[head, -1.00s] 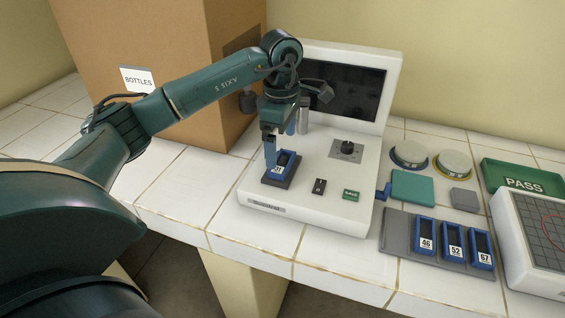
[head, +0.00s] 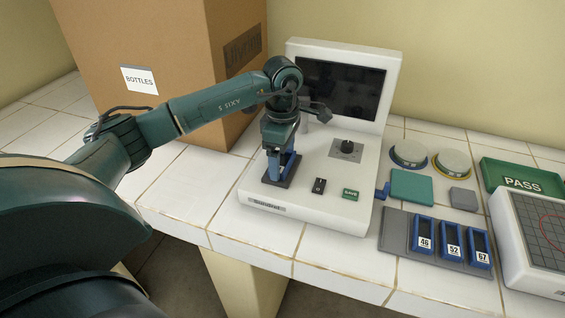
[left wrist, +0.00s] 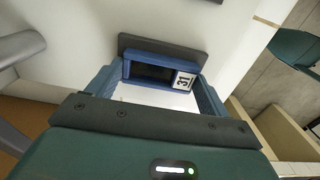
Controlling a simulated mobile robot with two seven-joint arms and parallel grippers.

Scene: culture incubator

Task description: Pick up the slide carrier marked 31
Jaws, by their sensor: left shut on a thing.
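The blue slide carrier marked 31 (left wrist: 150,73) shows in the left wrist view, its white label at its right end. In the head view the carrier is mostly hidden behind the gripper. My left gripper (head: 281,172) is over the dark pad (head: 274,185) at the front left of the white machine. Its two blue fingers (left wrist: 160,90) are at either end of the carrier in the left wrist view, shut on it. The carrier is at the dark pad; I cannot tell whether it is lifted. My right gripper is not in view.
The white machine (head: 310,214) has a dark screen, a knob and a green button. Carriers 46, 52 and 67 stand in a grey rack (head: 395,234) at the right. A cardboard box (head: 165,60) stands behind my left arm. A green PASS tray (head: 522,183) is far right.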

